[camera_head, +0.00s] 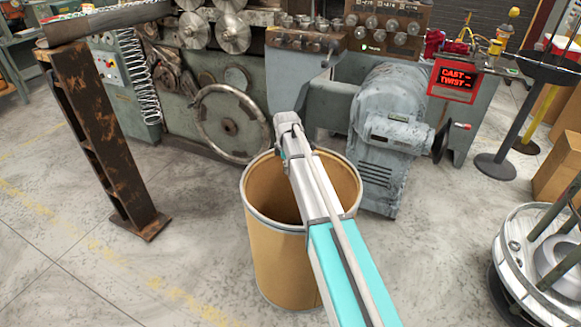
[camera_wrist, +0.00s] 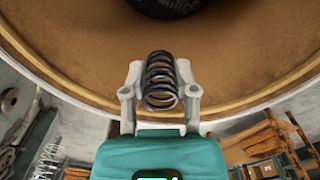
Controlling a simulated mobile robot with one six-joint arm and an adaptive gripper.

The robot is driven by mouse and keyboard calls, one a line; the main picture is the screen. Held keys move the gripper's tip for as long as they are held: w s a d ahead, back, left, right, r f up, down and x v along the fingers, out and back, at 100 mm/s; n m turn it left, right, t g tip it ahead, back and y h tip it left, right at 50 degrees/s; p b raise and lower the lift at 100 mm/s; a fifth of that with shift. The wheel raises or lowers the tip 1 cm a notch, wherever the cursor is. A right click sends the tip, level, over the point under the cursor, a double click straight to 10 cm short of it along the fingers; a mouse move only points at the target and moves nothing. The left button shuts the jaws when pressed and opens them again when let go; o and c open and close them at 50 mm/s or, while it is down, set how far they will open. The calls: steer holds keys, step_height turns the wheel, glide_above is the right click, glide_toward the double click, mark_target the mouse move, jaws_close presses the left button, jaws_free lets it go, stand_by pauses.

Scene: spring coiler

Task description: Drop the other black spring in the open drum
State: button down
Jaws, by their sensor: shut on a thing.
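The open drum (camera_head: 275,255) is a tan fibre drum with a grey metal rim, standing on the floor in the head view. My arm reaches over its mouth. In the wrist view my gripper (camera_wrist: 160,72) is shut on a black spring (camera_wrist: 160,92), a short coil held between the two pale fingers. The drum's brown inside (camera_wrist: 85,45) lies behind the spring, which shows over the mouth near the rim. A dark rounded thing (camera_wrist: 170,6) shows inside the drum, cut off at the top edge; I cannot tell what it is. The spring is hidden in the head view.
A grey coiling machine with a handwheel (camera_head: 230,124) stands behind the drum. A grey motor housing (camera_head: 387,125) is close at its right. A rusty steel stand (camera_head: 103,140) is at left, and a round reel (camera_head: 530,265) is at lower right. Floor at lower left is clear.

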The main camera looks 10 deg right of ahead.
steer(key=shift+f+b, duration=0.35)
steer(key=shift+f, duration=0.3)
steer(key=shift+c, duration=1.5)
jaws_free()
steer(key=s+d+m, duration=0.1)
steer(key=s+m, duration=1.6)
steer(key=s, duration=1.2)
step_height(320, 180, up, 23)
steer(key=p, duration=2.3)
steer(key=shift+d, duration=0.15)
